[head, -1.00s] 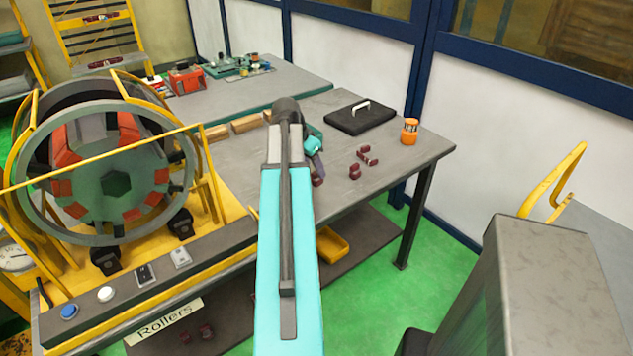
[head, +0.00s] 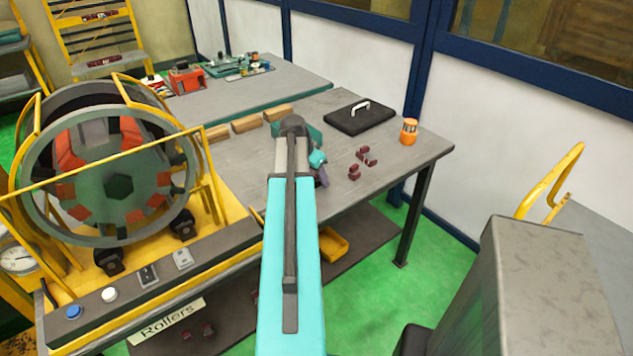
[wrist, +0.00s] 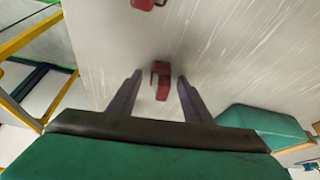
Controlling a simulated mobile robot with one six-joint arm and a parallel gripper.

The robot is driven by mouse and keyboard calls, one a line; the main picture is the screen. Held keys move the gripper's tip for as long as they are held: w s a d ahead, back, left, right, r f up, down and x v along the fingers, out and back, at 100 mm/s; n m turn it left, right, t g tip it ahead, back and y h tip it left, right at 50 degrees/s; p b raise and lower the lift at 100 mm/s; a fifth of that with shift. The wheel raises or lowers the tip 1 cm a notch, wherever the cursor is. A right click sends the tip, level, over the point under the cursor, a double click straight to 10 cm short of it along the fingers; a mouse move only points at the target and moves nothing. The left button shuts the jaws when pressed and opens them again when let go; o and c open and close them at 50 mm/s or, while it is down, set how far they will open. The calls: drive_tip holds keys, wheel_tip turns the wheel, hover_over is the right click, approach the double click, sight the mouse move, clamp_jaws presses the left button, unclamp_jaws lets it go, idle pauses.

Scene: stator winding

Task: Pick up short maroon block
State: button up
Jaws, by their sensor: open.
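My gripper (wrist: 158,78) is open, with its two dark fingers apart. In the wrist view a short maroon block (wrist: 161,72) shows between the two fingertips, with a gap on each side. I cannot tell how far the fingertips are above the table. In the head view my gripper (head: 321,177) is over the grey table, left of several maroon blocks (head: 354,173); the block between the fingers is hidden there. Another maroon piece (wrist: 148,4) is at the top edge of the wrist view.
A black case (head: 358,119) with a white handle and an orange container (head: 409,132) stand farther back on the table (head: 425,153). Wooden blocks (head: 246,123) lie along its left side. The large stator machine (head: 110,175) stands at left.

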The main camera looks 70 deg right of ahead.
idle(0.4)
clamp_jaws()
drive_tip(key=shift+r, duration=0.15)
drive_tip(key=shift+r+b, duration=0.65)
drive_tip(key=shift+r, duration=0.85)
drive_tip(key=a+b, duration=0.1)
drive_tip(key=a, duration=0.3)
drive_tip(key=s+a+r+b, duration=0.1)
drive_tip(key=a, duration=0.4)
drive_tip(key=s+a+b, duration=0.1)
drive_tip(key=a, duration=0.3)
drive_tip(key=shift+s+a+r, duration=0.15)
drive_tip(key=shift+a, duration=0.1)
drive_tip(key=shift+d+b, duration=0.1)
drive_tip(key=shift+b, duration=1.1)
drive_tip(key=a+b, duration=0.1)
drive_tip(key=b, duration=0.2)
